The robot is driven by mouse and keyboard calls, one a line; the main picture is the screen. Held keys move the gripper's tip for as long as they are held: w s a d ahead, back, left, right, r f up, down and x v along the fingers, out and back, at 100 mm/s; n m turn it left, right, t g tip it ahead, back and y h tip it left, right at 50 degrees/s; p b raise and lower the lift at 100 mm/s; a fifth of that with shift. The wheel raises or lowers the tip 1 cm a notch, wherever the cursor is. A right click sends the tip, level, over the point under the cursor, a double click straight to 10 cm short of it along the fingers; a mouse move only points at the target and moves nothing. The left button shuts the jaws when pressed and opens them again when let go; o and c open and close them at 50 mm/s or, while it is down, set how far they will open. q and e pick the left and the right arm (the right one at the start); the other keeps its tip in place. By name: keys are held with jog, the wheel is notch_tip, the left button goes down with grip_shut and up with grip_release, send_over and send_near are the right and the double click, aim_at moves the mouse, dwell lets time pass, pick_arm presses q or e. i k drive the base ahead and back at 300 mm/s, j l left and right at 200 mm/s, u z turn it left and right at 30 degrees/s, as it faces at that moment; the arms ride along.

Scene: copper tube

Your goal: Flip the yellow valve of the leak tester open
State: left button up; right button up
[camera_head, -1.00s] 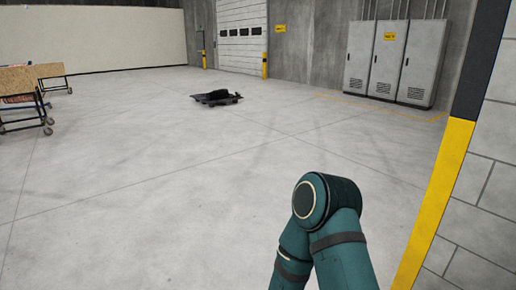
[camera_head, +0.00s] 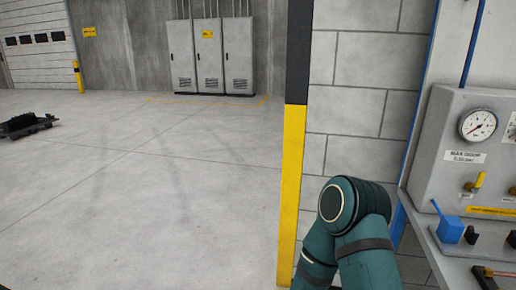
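The leak tester (camera_head: 443,119) is a grey panel at the right edge, cut off by the frame. It carries a round white pressure gauge (camera_head: 477,124). Below the gauge is a small yellow valve lever (camera_head: 479,180), which stands nearly upright and tilts slightly right. Its exact valve position is too small to tell. A teal link of one of my arms shows at the lower right, left of the tester. Neither gripper is in view.
A bench (camera_head: 456,252) below the tester holds a blue tool (camera_head: 449,227) and small dark fittings. A black-and-yellow pillar edge (camera_head: 293,180) and block wall stand left of it. Grey cabinets (camera_head: 211,55) and a low cart (camera_head: 25,124) are farther off.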

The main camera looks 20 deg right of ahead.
aim_at(478, 185)
jog(key=i+z, duration=0.1)
jog(key=z, duration=0.3)
jog(key=i+z, duration=0.1)
jog(key=z, duration=0.3)
jog(key=i+z, duration=0.1)
jog(key=z, duration=0.25)
jog(key=j+z, duration=0.1)
jog(key=z, duration=0.3)
jog(key=i+j+z, duration=0.1)
jog(key=z, duration=0.25)
jog(key=i+j+z, duration=0.2)
jog(key=z, duration=0.15)
jog(key=i+j+z, duration=0.3)
jog(key=k+j+z, duration=0.1)
jog(key=j+z, duration=0.25)
jog(key=k+j+z, duration=0.1)
jog(key=z, duration=0.25)
jog(key=k+j+z, duration=0.15)
jog(key=z, duration=0.2)
